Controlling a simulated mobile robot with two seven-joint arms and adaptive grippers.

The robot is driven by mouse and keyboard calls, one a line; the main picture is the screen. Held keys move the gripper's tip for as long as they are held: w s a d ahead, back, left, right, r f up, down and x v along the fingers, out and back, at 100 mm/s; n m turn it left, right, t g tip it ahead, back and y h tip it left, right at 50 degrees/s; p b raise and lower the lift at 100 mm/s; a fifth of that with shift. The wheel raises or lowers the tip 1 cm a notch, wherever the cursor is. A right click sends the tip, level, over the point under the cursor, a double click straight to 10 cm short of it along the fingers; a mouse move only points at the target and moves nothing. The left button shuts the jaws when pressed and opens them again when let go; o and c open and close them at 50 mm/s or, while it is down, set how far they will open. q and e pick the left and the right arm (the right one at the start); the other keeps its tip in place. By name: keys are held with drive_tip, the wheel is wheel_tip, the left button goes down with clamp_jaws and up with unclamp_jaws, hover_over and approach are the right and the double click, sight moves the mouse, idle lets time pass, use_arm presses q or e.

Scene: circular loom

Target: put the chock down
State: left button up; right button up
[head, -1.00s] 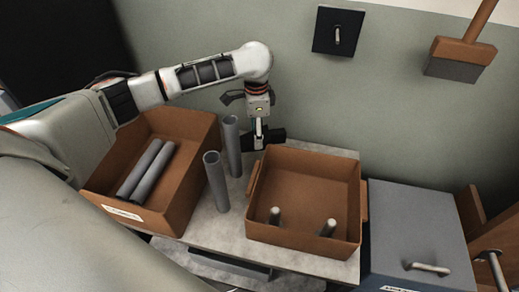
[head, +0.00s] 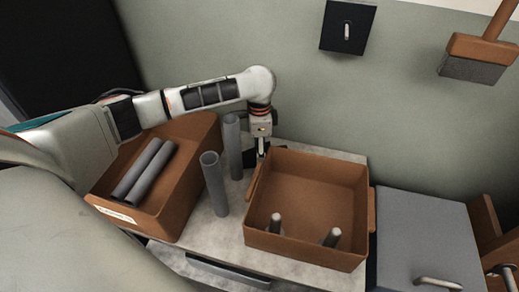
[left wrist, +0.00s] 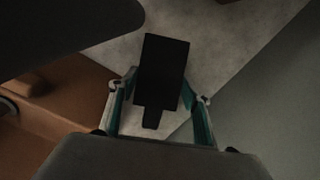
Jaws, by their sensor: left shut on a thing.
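The chock (left wrist: 162,70) is a black block with a narrower stub, held between the two fingers of my left gripper (left wrist: 157,92) in the left wrist view. In the head view my left gripper (head: 261,153) points down at the back of the pale table (head: 225,220), between an upright grey tube and the right-hand brown bin. It is shut on the chock, which shows there only as a small dark patch, mostly hidden. I cannot tell whether the chock touches the table. My right gripper is not in view.
Two grey tubes (head: 214,185) (head: 232,147) stand upright close left of the gripper. The right brown bin (head: 305,240) holds two short pegs. The left brown bin (head: 165,220) holds two lying tubes (head: 150,170). A grey lidded box (head: 425,235) stands at the right. The wall is behind.

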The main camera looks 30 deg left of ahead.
use_arm(q)
drive_tip(key=o, duration=1.5)
drive_tip(key=shift+o, duration=0.2)
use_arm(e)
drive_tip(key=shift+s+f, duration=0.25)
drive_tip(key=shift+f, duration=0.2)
